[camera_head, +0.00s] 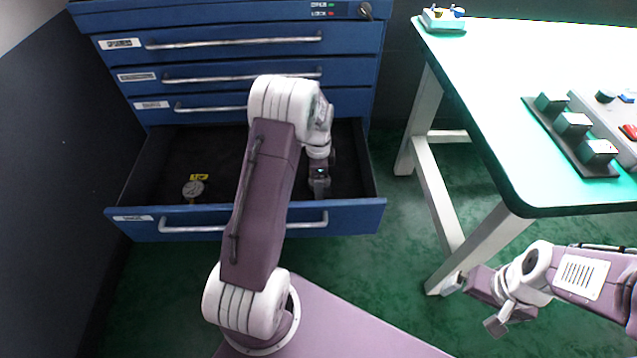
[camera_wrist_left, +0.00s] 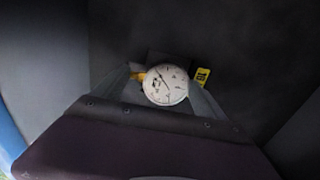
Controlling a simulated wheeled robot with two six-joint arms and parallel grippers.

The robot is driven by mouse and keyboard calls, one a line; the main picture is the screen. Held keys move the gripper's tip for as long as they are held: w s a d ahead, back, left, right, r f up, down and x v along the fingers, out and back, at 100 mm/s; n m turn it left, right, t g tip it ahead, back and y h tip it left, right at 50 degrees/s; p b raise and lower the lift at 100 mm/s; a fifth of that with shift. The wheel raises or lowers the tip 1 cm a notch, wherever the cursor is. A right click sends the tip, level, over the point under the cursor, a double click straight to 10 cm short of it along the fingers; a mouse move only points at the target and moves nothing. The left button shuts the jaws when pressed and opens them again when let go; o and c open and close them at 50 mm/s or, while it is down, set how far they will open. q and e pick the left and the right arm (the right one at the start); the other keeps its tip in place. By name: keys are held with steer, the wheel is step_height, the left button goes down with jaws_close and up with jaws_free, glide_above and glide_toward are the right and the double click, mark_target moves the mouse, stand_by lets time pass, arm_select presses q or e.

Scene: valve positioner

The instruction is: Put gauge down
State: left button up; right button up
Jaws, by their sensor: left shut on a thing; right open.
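My left gripper (camera_head: 319,186) is low inside the open bottom drawer (camera_head: 280,216), toward its right side. In the left wrist view, it is shut on a gauge (camera_wrist_left: 166,84) with a round white dial, a small yellow part at its left and a yellow tag (camera_wrist_left: 203,76) at its right. Whether this gauge touches the drawer floor I cannot tell. Another round-dial gauge (camera_head: 193,188) lies at the left of the drawer beside a yellow label (camera_head: 199,177). My right gripper (camera_head: 474,304) is open and empty, low beside the table leg.
The blue cabinet (camera_head: 230,12) has several closed drawers above the open one. The drawer's middle floor is partly hidden by my left arm.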

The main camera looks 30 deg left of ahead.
arm_select(q)
step_height(320, 180, up, 7)
steer(key=p, duration=0.2)
steer(key=shift+p, duration=0.4)
steer(key=shift+r, duration=0.55)
